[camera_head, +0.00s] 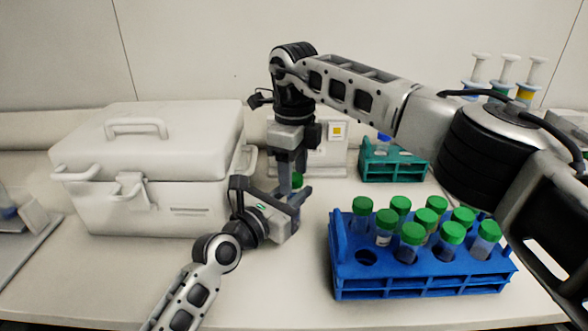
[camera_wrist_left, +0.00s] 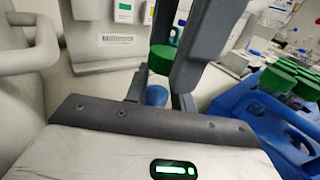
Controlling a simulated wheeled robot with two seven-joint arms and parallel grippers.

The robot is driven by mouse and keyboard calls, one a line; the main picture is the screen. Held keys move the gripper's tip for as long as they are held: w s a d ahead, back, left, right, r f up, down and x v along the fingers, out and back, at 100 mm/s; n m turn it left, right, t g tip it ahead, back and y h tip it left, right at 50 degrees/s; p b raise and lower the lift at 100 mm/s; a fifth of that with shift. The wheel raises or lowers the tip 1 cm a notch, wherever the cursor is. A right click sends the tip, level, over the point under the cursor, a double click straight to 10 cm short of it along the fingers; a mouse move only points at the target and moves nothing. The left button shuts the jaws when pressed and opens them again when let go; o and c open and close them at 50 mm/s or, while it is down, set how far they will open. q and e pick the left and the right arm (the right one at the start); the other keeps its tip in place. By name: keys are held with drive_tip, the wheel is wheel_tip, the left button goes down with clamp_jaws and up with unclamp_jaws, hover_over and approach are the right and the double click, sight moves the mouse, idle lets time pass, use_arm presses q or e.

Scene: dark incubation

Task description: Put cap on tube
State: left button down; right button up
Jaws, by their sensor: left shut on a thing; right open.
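My left gripper (camera_head: 290,207) is shut on a clear tube with blue contents, held upright above the table. The tube's blue part shows between my left fingers in the left wrist view (camera_wrist_left: 157,96). Whether the cap is fully seated on the tube cannot be told. My right gripper (camera_head: 291,182) points down from above. It is open, with its fingers beside the cap. My right fingers partly hide the cap in both views.
A blue rack (camera_head: 420,285) with several green-capped tubes and an empty front-left hole stands to the right. A white lidded box (camera_head: 150,165) stands to the left. A teal rack (camera_head: 395,165) and a white device (camera_head: 325,155) are behind. The front table is clear.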

wheel_tip(320, 180, up, 12)
idle(0.5)
use_arm(q)
drive_tip(key=c, duration=1.1)
unclamp_jaws()
drive_tip(key=shift+s, duration=0.1)
drive_tip(key=v, duration=1.4)
drive_tip(key=shift+a+f, duration=0.1)
drive_tip(key=shift+a, duration=0.1)
drive_tip(key=shift+v, duration=0.8)
use_arm(e)
drive_tip(key=shift+f, duration=0.25)
use_arm(q)
drive_tip(key=shift+d, duration=0.1)
